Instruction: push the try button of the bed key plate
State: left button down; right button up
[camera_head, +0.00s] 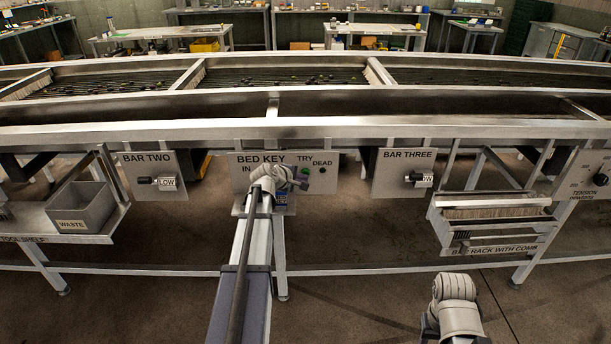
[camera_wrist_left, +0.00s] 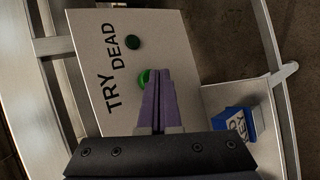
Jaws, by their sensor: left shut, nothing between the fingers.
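The bed key plate (camera_head: 243,181) is a pale panel under the machine's front rail, marked BED KEY, IN, TRY and DEAD. It also fills much of the left wrist view (camera_wrist_left: 165,40). The bright green try button (camera_wrist_left: 143,76) is partly hidden behind my left fingertips. A dark green button (camera_wrist_left: 132,41) sits beside DEAD. My left gripper (camera_wrist_left: 157,72) is shut and empty, its purple fingers pointing at the plate and overlapping the try button; I cannot tell whether they touch it. In the head view my left gripper (camera_head: 299,181) is at the plate's right half.
Bar two plate (camera_head: 138,165) and bar three plate (camera_head: 398,165) flank it. A blue labelled item (camera_wrist_left: 236,124) sits on a small ledge below the plate. A comb rack (camera_head: 490,228) hangs right; a waste bin (camera_head: 85,207) stands left.

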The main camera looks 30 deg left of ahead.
pick_arm(q)
jog(key=shift+w+a, duration=0.25)
jog(key=shift+w, duration=0.1)
dwell(0.5)
jog(key=shift+s, duration=0.1)
jog(key=shift+s+d, duration=0.55)
jog(key=shift+s, duration=0.2)
jog(key=s+d, duration=0.1)
jog(key=s, duration=0.2)
jog(key=s+d, duration=0.1)
jog(key=shift+s+d, duration=0.15)
jog(key=shift+d, duration=0.15)
dwell(0.9)
